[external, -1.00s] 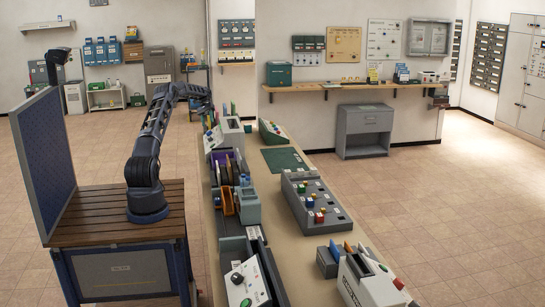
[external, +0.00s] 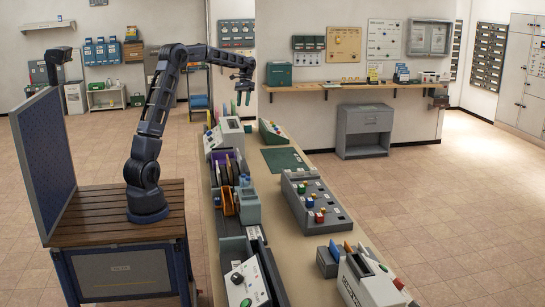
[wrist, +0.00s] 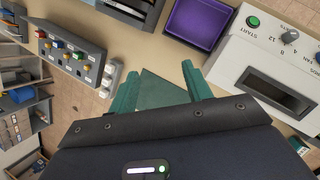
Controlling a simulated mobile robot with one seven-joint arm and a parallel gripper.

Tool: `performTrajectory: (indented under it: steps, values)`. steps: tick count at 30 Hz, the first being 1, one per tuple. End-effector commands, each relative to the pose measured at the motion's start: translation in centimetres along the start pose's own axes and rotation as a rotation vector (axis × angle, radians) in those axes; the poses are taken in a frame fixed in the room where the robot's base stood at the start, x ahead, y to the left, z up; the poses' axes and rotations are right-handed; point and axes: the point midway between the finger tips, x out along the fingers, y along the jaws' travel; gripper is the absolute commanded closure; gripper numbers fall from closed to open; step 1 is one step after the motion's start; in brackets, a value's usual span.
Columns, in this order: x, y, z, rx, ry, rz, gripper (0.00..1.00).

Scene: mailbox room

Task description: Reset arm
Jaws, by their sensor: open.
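My gripper (external: 243,97) is raised in the air above the far part of the long bench (external: 268,219), with its fingers pointing down. In the wrist view my gripper (wrist: 163,90) shows two green fingers spread apart with nothing between them. A green mat (wrist: 165,92) lies on the bench below, seen between the fingers; it also shows in the external view (external: 286,160). My arm stands on the wooden-topped cart and reaches right, bent at the elbow.
A white device with a knob and green button (wrist: 275,60) and a purple tray (wrist: 199,22) are below in the wrist view. A grey panel with coloured knobs (external: 316,203) sits on the bench. A blue upright panel (external: 43,160) stands at the cart's left.

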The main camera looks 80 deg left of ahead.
Motion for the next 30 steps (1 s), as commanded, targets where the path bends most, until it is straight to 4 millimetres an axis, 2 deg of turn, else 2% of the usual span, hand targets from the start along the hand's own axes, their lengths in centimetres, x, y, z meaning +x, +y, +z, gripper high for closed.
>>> performTrajectory:
  steps: [1, 6, 15, 21, 30]
  values:
    - [-0.1, 2.0, 1.4, 0.018, 0.016, -0.023, 0.51]
    - [0.3, 7.3, 5.5, 0.07, 0.071, -0.084, 0.51]
    - [1.9, 14.3, 13.5, 0.163, 0.179, -0.171, 0.51]
    - [3.7, 17.6, 19.2, 0.231, 0.255, -0.212, 0.51]
    - [7.3, 20.2, 27.4, 0.337, 0.372, -0.246, 0.51]
